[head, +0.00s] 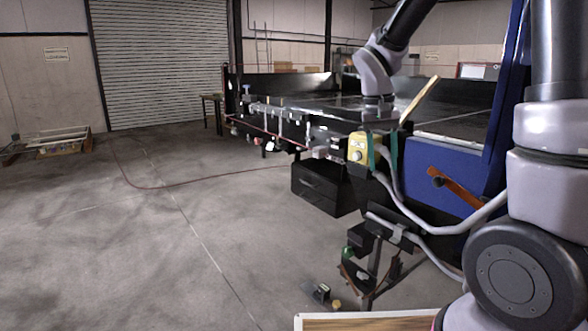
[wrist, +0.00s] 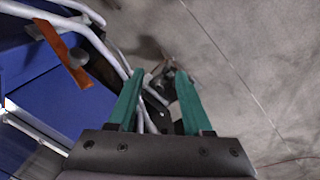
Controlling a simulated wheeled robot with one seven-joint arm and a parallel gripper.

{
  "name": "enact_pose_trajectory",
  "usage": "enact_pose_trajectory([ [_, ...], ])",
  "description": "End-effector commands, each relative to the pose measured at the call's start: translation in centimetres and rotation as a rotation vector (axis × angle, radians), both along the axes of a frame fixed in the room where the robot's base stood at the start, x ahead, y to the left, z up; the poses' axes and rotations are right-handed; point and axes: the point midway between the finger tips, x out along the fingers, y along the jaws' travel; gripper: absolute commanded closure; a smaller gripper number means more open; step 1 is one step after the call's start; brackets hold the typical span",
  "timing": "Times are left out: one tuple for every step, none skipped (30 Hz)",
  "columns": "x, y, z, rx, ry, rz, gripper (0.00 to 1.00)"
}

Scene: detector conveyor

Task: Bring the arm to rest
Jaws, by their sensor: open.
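My gripper (head: 382,158) points down in the head view, beside the near end of the dark conveyor table. In the wrist view its two teal fingers (wrist: 160,75) stand apart with nothing between their tips. My arm reaches in from the upper right of the head view, with its grey wrist above the gripper. A yellow box (head: 359,149) shows just left of the fingers in the head view; I cannot tell whether they touch it.
White tubes (head: 430,207) and a blue panel (head: 436,177) are close to the gripper. The orange bar (wrist: 58,45) shows left in the wrist view. The conveyor table (head: 310,102) extends behind. Concrete floor (head: 150,220) at left is mostly clear. A wooden board (head: 370,323) is at the bottom.

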Motion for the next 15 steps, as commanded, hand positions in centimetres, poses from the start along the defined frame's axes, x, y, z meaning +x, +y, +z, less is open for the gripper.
enact_pose_trajectory([
  [-1.0, -0.7, 1.8, 0.047, -0.04, -0.015, 0.5],
  [-1.5, -0.9, 2.7, 0.074, -0.062, -0.019, 0.5],
  [-2.3, -1.2, 3.8, 0.108, -0.091, -0.024, 0.5],
  [-2.9, -1.4, 4.6, 0.133, -0.114, -0.029, 0.5],
  [-3.5, -1.6, 5.4, 0.155, -0.137, -0.032, 0.5],
  [-4.3, -1.9, 6.4, 0.185, -0.171, -0.035, 0.5],
  [-5.0, -2.1, 7.2, 0.205, -0.198, -0.038, 0.5],
  [-5.6, -2.2, 7.9, 0.225, -0.223, -0.041, 0.5],
  [-6.5, -2.5, 8.8, 0.25, -0.259, -0.044, 0.5],
  [-7.1, -2.6, 9.4, 0.266, -0.289, -0.045, 0.5],
  [-7.8, -2.7, 10.0, 0.282, -0.316, -0.046, 0.5],
  [-8.7, -2.9, 10.8, 0.301, -0.354, -0.047, 0.5],
  [-9.3, -3.0, 11.3, 0.313, -0.383, -0.048, 0.5],
  [-9.9, -3.1, 11.8, 0.323, -0.411, -0.049, 0.5],
  [-10.7, -3.1, 12.3, 0.336, -0.445, -0.048, 0.5],
])
